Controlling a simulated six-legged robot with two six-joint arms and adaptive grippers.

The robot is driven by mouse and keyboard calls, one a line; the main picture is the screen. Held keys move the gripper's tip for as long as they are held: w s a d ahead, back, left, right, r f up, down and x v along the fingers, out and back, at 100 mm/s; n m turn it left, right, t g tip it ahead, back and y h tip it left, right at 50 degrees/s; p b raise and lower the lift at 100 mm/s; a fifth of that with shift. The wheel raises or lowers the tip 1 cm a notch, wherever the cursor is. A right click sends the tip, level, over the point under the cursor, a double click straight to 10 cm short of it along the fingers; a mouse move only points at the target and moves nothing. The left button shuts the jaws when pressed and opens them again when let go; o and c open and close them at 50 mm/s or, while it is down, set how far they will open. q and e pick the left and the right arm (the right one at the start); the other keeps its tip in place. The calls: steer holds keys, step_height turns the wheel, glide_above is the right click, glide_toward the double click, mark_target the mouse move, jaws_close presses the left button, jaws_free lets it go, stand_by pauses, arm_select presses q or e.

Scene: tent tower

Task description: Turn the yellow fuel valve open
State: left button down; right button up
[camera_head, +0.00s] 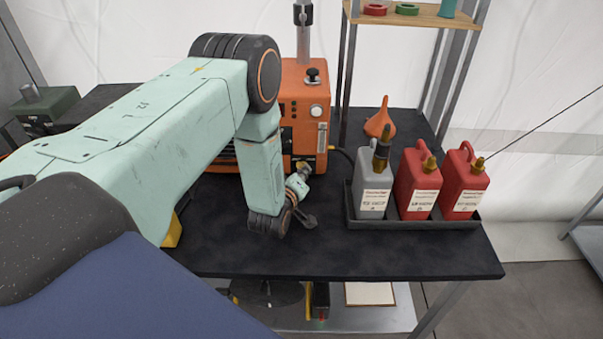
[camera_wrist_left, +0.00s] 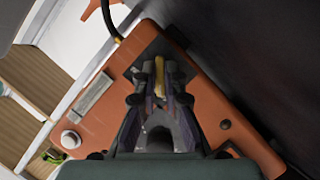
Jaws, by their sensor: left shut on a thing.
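The yellow fuel valve (camera_wrist_left: 160,68) shows as a narrow yellow handle at the front of the orange machine (camera_head: 303,110). It lies between the fingertips of my left gripper (camera_wrist_left: 160,84), which is shut on it. The fingers hide part of the valve, so its angle is hard to read. In the head view my left gripper (camera_head: 297,194) is small beside the machine's lower front, and the valve cannot be made out clearly. The machine (camera_wrist_left: 105,122) fills much of the left wrist view. My right gripper is not in view.
A dark tray (camera_head: 415,224) right of the machine holds a grey can (camera_head: 372,188) and two red cans (camera_head: 417,183). An orange funnel (camera_head: 380,120) stands behind them. The dark tabletop (camera_head: 310,251) is clear in front. A shelf (camera_head: 425,17) stands behind.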

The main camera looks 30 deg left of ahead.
arm_select(q)
steer(key=shift+r, duration=0.1)
steer(key=shift+m, duration=0.3)
steer(key=m, duration=0.1)
steer(key=m+g+y, duration=0.1)
steer(key=shift+w+r+m+y, duration=0.1)
steer(key=shift+w+m+y, duration=0.05)
steer(key=shift+m+y, duration=0.2)
steer(key=m+g+y, duration=0.1)
steer(key=m+y, duration=0.1)
steer(key=m, duration=0.1)
steer(key=shift+w+d+g, duration=0.1)
steer(key=shift+d+g, duration=0.05)
steer(key=shift+g, duration=0.25)
steer(key=m+y+b, duration=0.1)
steer(key=m, duration=0.2)
steer(key=shift+g+y+b, duration=0.3)
steer(key=shift+g+y, duration=0.05)
steer(key=shift+g, duration=0.05)
steer(key=shift+m+y+b, duration=0.7)
steer(key=shift+m+b, duration=0.05)
steer(key=shift+m, duration=0.4)
steer(key=shift+w+d, duration=0.1)
steer(key=shift+r+m+g+y, duration=0.1)
steer(key=shift+m+g+y, duration=0.2)
steer(key=shift+m, duration=0.1)
